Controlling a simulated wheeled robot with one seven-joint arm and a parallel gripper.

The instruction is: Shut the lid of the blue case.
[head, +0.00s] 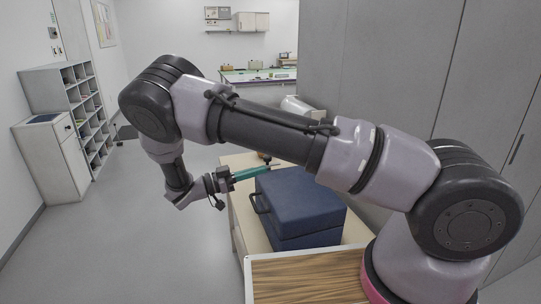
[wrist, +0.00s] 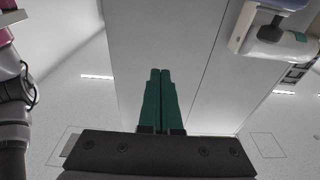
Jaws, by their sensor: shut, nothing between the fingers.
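The blue case (head: 300,208) stands on a pale table in the head view, with a dark handle on its left side. Its lid (head: 297,190) lies down over the base, with a seam running round below it. I cannot tell whether the seam is fully closed. My gripper (head: 270,168) has green fingers and is just behind and above the case's far left edge, pointing right. Whether it touches the lid is unclear. In the wrist view the fingers (wrist: 160,72) are pressed together with nothing between them. The case is not visible in the wrist view.
The pale table (head: 238,205) has some bare top left of the case. A wood-grained board (head: 305,280) is in front. Tall grey cabinets (head: 390,80) stand close behind on the right. Shelves (head: 75,100) stand at the left wall, with open floor between.

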